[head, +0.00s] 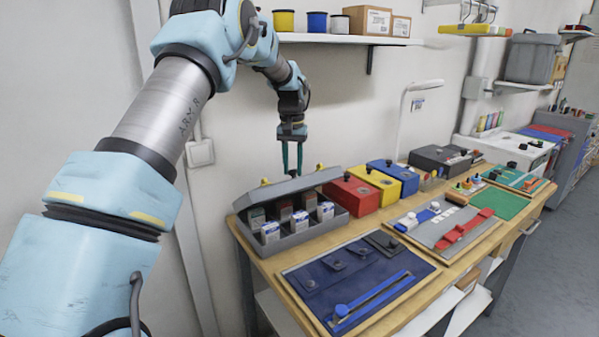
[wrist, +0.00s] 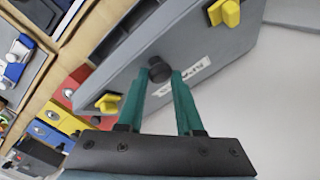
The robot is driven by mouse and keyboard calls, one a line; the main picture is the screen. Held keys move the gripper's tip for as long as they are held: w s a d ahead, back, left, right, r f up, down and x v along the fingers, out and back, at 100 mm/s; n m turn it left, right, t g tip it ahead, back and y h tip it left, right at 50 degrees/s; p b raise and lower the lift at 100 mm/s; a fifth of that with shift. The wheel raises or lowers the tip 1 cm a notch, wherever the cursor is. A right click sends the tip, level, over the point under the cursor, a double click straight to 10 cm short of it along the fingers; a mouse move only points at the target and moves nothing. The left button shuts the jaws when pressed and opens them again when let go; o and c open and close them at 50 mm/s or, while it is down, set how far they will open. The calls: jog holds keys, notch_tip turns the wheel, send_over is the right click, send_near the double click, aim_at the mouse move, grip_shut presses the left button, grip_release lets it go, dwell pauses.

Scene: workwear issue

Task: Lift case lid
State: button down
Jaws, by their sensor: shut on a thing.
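The grey case (head: 290,238) stands at the near left end of the wooden bench. Its grey lid (head: 288,188) is raised part way and tilted, with the inside showing from the front. In the wrist view the lid (wrist: 125,75) carries a pale label, two yellow latches (wrist: 224,13) and a dark round knob (wrist: 159,69). My gripper (head: 292,172) is above the lid, its green fingers shut on the knob. The fingertips (wrist: 160,75) sit on both sides of the knob in the wrist view. Small blue-and-white boxes (head: 270,232) stand inside the case.
Red (head: 351,195), yellow (head: 379,184) and blue (head: 396,176) boxes stand right of the case. A dark blue mat (head: 350,275) with tools lies in front. The wall is close behind, with a shelf (head: 345,40) above holding tins and cartons.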

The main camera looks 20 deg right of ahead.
jog(key=w, duration=0.1)
jog(key=a, duration=0.1)
jog(key=w+p, duration=0.1)
jog(key=shift+w+a+r, duration=0.25)
jog(key=shift+w+r, duration=0.05)
jog(key=shift+w, duration=0.05)
jog(key=shift+w+r+g+p, duration=0.15)
jog(key=shift+w+g+p, duration=0.2)
jog(key=shift+w, duration=0.25)
jog(key=shift+w+a+g+p, duration=0.1)
jog(key=shift+w+g+p, duration=0.5)
jog(key=shift+g, duration=0.05)
jog(key=shift+w+a+g+p, duration=0.15)
jog(key=shift+g+p, duration=0.15)
jog(key=shift+g, duration=0.2)
jog(key=shift+a, duration=0.1)
jog(key=c, duration=0.6)
grip_release()
jog(key=shift+o, duration=0.2)
jog(key=shift+r, duration=0.1)
jog(key=shift+d+r, duration=0.15)
jog(key=shift+d, duration=0.2)
jog(key=shift+d, duration=0.1)
